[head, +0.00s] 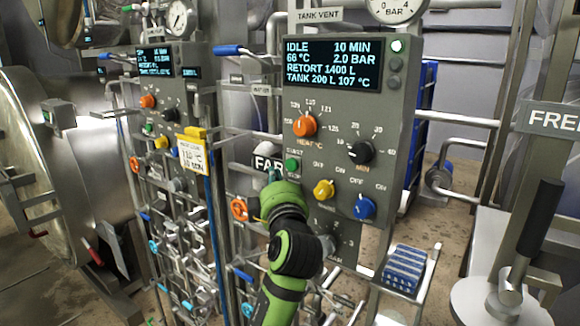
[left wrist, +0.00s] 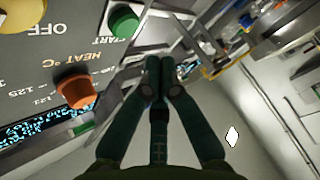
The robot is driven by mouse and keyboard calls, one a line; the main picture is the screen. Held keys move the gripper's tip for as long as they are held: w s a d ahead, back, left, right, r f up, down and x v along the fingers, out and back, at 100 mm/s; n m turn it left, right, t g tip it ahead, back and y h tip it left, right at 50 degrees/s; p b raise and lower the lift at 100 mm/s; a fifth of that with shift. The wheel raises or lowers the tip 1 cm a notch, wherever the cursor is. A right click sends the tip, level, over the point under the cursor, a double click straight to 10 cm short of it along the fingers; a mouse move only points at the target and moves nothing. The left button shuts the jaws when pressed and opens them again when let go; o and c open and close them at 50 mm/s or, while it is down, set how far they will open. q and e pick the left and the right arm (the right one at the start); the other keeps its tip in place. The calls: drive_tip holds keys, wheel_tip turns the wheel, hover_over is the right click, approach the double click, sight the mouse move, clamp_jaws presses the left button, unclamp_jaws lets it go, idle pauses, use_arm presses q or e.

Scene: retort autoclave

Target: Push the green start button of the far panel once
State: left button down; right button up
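The large grey panel (head: 352,120) on the right has a lit display reading IDLE, 10 MIN, 66 °C and 2.0 BAR. Its green start button (head: 292,165) sits at its lower left edge, below the orange heat knob (head: 304,125). In the left wrist view the green button (left wrist: 124,20), marked START, is left of my fingertips. My left gripper (head: 272,176) is shut and empty, its fingers together in the left wrist view (left wrist: 160,66). The fingertips are close to the button; contact is not visible. A sign reading FAR (head: 268,162) is partly hidden. My right gripper is not in view.
A second grey panel (head: 163,95) with a similar display and a yellow-topped tag (head: 194,155) stands left. Yellow (head: 324,190) and blue (head: 364,207) knobs lie right of the gripper.

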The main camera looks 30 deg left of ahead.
sight(286, 164)
use_arm(q)
drive_tip(key=shift+w+d+b, duration=0.15)
drive_tip(key=shift+w+b, duration=0.25)
drive_tip(key=shift+w, duration=0.8)
idle(0.5)
drive_tip(key=shift+w+b, duration=0.4)
drive_tip(key=shift+w+b, duration=0.4)
drive_tip(key=shift+w, duration=0.2)
idle(1.0)
drive_tip(key=shift+s, duration=1)
